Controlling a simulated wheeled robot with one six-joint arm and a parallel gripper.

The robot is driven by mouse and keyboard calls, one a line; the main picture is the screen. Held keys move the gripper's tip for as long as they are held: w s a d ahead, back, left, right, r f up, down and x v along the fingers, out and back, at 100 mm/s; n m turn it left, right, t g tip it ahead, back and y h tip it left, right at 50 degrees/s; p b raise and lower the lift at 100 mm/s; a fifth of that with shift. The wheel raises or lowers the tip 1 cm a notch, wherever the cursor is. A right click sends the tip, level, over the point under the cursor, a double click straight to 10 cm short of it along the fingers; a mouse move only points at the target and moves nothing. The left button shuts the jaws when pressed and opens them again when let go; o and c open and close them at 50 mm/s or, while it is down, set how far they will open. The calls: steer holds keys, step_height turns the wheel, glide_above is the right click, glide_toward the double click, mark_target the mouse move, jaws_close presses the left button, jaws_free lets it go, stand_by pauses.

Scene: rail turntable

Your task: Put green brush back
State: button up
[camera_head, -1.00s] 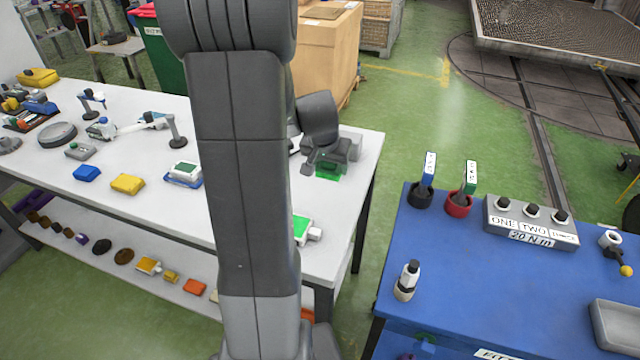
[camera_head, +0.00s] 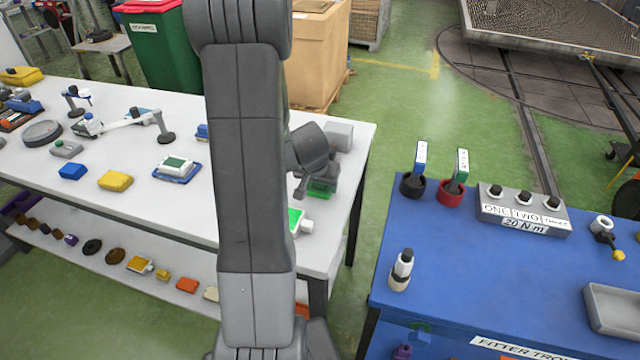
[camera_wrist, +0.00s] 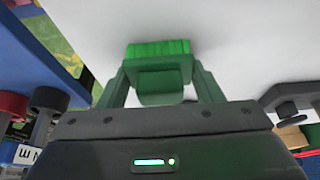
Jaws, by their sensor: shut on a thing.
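My gripper (camera_head: 314,190) is over the right end of the white workbench (camera_head: 240,205), partly hidden by my arm in the head view. In the wrist view my gripper (camera_wrist: 162,85) is shut on the green brush (camera_wrist: 160,50), a block with ridged green bristles between the two fingers. The brush also shows as a small green patch (camera_head: 320,188) below the gripper in the head view. The white bench top fills the background behind it in the wrist view. I cannot tell whether the bristles touch the bench.
A white device with a green top (camera_head: 296,220) lies near the bench's front edge, close to my arm. A grey block (camera_head: 339,135) stands behind the gripper. A blue trolley (camera_head: 420,270) with a black cup (camera_head: 413,185) and a red cup (camera_head: 450,192) stands right, across a floor gap.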

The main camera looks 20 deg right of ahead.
steer(key=shift+f, duration=0.15)
steer(key=o, duration=0.9)
steer(key=shift+o, duration=0.2)
steer(key=shift+r, duration=0.25)
steer(key=p+v, duration=0.1)
steer(key=v, duration=1.1)
steer(key=shift+f, duration=0.25)
